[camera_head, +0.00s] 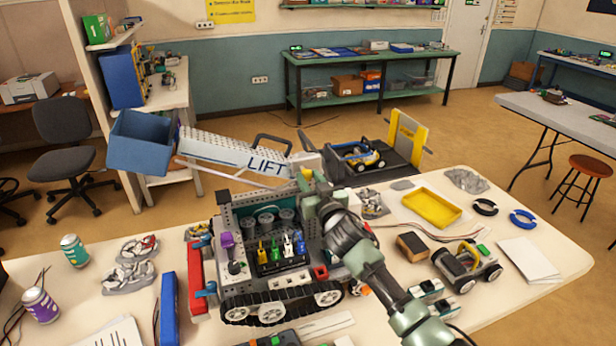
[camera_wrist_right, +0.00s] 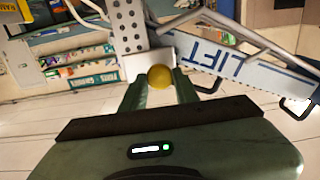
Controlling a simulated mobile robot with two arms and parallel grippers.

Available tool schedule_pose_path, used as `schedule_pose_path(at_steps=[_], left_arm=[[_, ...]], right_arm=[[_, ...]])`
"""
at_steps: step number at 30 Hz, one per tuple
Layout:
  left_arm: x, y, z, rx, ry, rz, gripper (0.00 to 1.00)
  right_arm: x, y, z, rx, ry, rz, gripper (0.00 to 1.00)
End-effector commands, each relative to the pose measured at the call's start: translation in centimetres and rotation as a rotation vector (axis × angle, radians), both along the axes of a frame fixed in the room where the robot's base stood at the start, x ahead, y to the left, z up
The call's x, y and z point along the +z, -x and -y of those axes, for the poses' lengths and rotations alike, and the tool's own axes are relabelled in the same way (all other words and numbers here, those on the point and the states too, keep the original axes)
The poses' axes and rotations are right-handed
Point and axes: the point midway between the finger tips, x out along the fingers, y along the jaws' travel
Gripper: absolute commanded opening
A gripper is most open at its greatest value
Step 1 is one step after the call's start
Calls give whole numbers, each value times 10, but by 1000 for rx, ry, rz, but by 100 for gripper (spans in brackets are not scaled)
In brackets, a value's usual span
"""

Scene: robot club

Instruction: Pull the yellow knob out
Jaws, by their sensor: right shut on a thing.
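The round yellow knob (camera_wrist_right: 160,77) shows in the right wrist view, in front of a pale plate at the base of the lift arm. My right gripper (camera_wrist_right: 161,88) has its two green fingers on either side of the knob and is shut on it. In the head view my right gripper (camera_head: 308,190) reaches in from the lower right to the top of the tracked robot model (camera_head: 270,285), beside the LIFT arm (camera_head: 230,150). The knob is hidden there. My left gripper is not in view.
The LIFT arm carries a blue bin (camera_head: 141,143) at its left end. A yellow tray (camera_head: 432,207), a small wheeled car (camera_head: 466,266) and blue and black rings stand on the right of the table. Two cans (camera_head: 74,250) stand at the left. The right front table area has some bare room.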

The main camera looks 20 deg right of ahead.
Motion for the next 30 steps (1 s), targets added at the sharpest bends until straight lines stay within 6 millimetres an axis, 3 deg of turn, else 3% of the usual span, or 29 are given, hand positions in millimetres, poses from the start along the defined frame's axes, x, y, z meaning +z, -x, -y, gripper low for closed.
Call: schedule_pose_path(at_steps=[6,7,9,20,30], left_arm=[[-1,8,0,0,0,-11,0],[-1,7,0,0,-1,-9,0],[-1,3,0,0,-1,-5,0],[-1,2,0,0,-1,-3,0],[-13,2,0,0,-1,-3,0]], right_arm=[[-3,1,-1,1,0,-4,0],[-3,1,-1,1,0,-4,36],[-3,1,-1,1,0,-4,52],[-2,3,0,0,0,-2,52],[-4,52,2,1,0,-1,52]])
